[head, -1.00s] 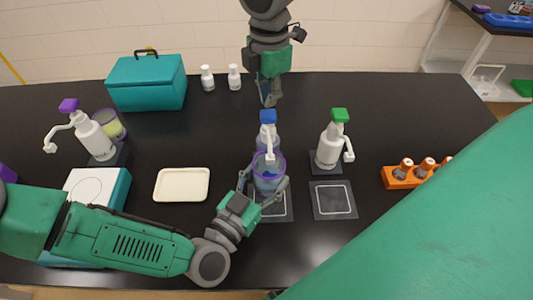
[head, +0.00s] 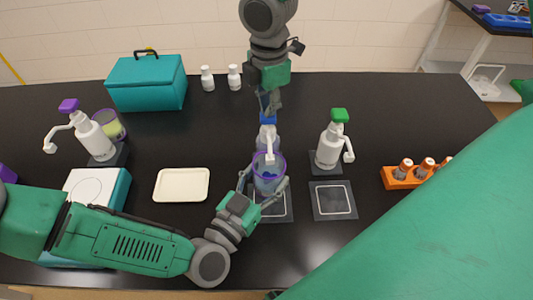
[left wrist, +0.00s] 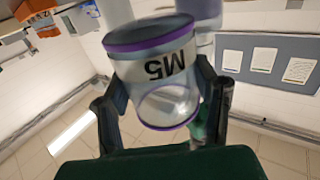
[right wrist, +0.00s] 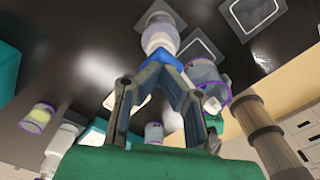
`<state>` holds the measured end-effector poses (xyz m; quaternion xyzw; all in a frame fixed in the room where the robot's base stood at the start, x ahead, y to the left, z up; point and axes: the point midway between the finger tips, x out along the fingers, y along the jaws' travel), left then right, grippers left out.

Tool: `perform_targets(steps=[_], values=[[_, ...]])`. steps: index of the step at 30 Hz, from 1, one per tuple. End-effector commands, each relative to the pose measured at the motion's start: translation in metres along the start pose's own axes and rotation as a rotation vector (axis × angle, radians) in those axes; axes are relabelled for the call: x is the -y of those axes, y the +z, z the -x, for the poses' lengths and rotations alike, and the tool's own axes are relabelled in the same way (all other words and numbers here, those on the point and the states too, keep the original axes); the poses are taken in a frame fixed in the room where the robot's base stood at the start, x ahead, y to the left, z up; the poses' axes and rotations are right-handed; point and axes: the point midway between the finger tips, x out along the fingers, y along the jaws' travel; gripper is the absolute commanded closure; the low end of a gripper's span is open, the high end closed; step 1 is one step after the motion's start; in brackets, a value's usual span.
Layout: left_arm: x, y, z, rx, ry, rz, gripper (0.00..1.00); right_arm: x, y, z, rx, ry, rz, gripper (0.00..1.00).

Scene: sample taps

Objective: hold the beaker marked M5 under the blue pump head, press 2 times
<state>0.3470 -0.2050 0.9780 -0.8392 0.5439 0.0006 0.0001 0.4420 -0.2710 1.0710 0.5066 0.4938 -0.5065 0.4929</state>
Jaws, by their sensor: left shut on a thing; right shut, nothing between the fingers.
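The clear beaker marked M5 (left wrist: 155,68), with purple rims, is held in my left gripper (head: 264,190). In the head view the beaker (head: 268,178) is upright under the spout of the blue-headed pump, above a dark pad, with a blue tint inside. The blue pump head (head: 268,119) tops a white bottle with a white spout. My right gripper (head: 267,108) is shut and empty, its fingertips at the top of the blue head. In the right wrist view the fingertips (right wrist: 163,70) seem to touch the blue head (right wrist: 158,57).
A green-headed pump (head: 332,140) stands to the right, with an empty pad (head: 333,201) before it. A purple-headed pump (head: 92,132) and another beaker (head: 109,124) are at the left. A cream tray (head: 182,185), teal box (head: 147,83) and orange rack (head: 407,178) are also on the table.

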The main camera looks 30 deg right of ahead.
Motion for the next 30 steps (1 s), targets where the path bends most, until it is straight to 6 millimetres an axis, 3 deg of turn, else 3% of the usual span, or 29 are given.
perform_targets(steps=[16, 30], values=[[0.000, 0.000, 0.000, -0.001, 0.000, 0.000, 0.78, 0.000, 0.000, -0.007, 0.000, -0.002, 0.000, 1.00], [0.000, 0.000, 0.000, -0.001, 0.000, 0.000, 0.78, 0.000, 0.000, 0.016, -0.001, 0.001, -0.001, 1.00]])
